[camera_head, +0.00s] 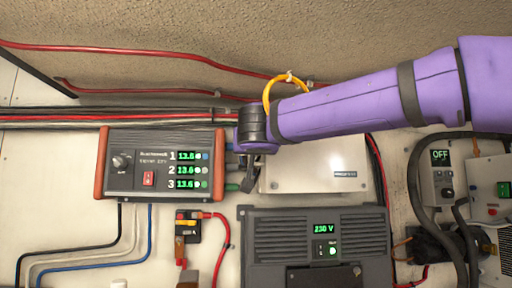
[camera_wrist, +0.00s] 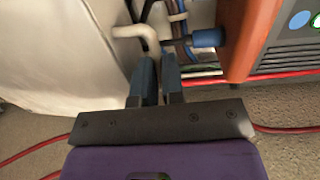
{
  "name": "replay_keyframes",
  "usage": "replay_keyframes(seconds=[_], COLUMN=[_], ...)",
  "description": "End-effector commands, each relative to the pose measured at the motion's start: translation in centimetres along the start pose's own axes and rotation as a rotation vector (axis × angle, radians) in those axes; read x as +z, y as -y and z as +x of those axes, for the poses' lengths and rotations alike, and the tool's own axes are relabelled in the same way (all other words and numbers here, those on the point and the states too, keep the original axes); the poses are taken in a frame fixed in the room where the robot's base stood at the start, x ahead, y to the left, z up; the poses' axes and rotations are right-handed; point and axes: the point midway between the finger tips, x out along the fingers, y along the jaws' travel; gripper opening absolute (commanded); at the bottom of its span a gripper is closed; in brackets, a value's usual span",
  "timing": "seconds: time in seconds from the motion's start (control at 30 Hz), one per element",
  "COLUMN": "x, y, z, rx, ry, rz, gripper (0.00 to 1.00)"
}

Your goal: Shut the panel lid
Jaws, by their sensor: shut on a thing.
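The panel lid (camera_head: 325,165) looks like the pale front of a cream box in the middle of the wall, with a small dark label at its lower right. In the wrist view the pale panel (camera_wrist: 60,50) fills the left side, and a pale bent handle (camera_wrist: 148,35) sticks out from its edge. My gripper (camera_head: 247,183) is at the left edge of the box. In the wrist view the blue fingers (camera_wrist: 158,68) are close together, shut on the end of the bent handle; the exact contact is partly hidden. I cannot tell how far the lid stands open.
An orange-ended electronic unit (camera_head: 165,165) sits close left of my gripper. A dark 230 V unit (camera_head: 315,250) is just below the box. Red cables (camera_head: 150,50) run above; a yellow loop (camera_head: 270,90) is by my arm.

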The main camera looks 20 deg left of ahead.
Motion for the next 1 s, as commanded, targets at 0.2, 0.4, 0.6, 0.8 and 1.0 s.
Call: replay_keyframes(seconds=[0.2, 0.4, 0.6, 0.8, 1.0], x=[-0.1, -0.1, -0.1, -0.1, -0.2], y=[0.8, 0.6, 0.5, 0.4, 0.4], z=[-0.4, -0.4, -0.3, -0.3, -1.9], rx=[-0.017, -0.015, -0.011, -0.009, -0.009], ry=[-0.001, -0.001, -0.001, -0.001, -0.003], rz=[-0.002, -0.001, -0.001, 0.0, -0.003], gripper=[0.0, 0.2, 0.2, 0.2, 0.2])
